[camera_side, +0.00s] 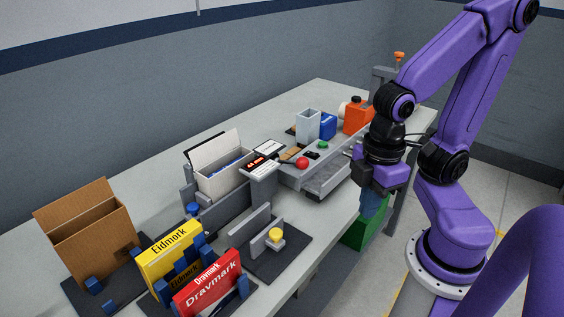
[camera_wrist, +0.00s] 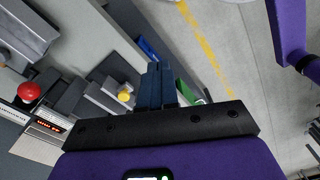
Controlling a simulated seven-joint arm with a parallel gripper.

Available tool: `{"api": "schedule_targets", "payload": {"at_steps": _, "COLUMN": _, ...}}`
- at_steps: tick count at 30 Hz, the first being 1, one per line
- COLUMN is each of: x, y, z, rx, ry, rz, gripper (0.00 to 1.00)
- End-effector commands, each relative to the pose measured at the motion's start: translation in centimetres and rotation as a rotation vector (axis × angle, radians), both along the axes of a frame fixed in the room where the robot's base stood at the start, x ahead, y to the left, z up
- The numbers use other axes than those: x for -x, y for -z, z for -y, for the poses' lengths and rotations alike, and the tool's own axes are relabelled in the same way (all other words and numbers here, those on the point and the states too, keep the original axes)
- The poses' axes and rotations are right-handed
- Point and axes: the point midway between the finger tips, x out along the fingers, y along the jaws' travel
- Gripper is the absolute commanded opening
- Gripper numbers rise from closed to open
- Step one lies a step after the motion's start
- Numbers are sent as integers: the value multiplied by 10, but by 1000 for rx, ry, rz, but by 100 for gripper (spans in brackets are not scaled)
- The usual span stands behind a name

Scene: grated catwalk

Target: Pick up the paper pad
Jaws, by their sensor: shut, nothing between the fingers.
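My gripper (camera_side: 372,208) hangs at the right, just off the table's front edge, fingers pointing down. In the wrist view its two dark blue fingers (camera_wrist: 155,78) lie together, with nothing seen between them. I cannot pick out a paper pad for certain in either view. A grey box (camera_side: 224,178) on the table holds upright white and dark sheets or folders, which I cannot identify as a pad. My gripper is apart from all of these.
A red button (camera_side: 302,163) sits on a grey machine left of my gripper. Orange (camera_side: 357,117) and blue (camera_side: 328,126) containers stand behind. A cardboard box (camera_side: 92,222), yellow box (camera_side: 170,264) and red box (camera_side: 208,290) stand at left. A green bin (camera_side: 357,235) is below the edge.

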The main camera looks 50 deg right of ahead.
Motion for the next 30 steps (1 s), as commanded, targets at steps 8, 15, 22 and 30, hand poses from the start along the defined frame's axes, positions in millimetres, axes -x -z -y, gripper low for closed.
{"api": "schedule_targets", "payload": {"at_steps": 8, "x": 0, "y": 0, "z": 0, "rx": 0, "ry": 0, "rz": 0, "gripper": 6}}
{"api": "schedule_targets", "payload": {"at_steps": 15, "x": 0, "y": 0, "z": 0, "rx": 0, "ry": 0, "rz": 0, "gripper": 49}}
{"api": "schedule_targets", "payload": {"at_steps": 22, "x": -3, "y": -1, "z": -2, "rx": 0, "ry": -2, "rz": 0, "gripper": 49}}
{"api": "schedule_targets", "payload": {"at_steps": 30, "x": -67, "y": -16, "z": -21, "rx": 8, "ry": -63, "rz": 3, "gripper": 49}}
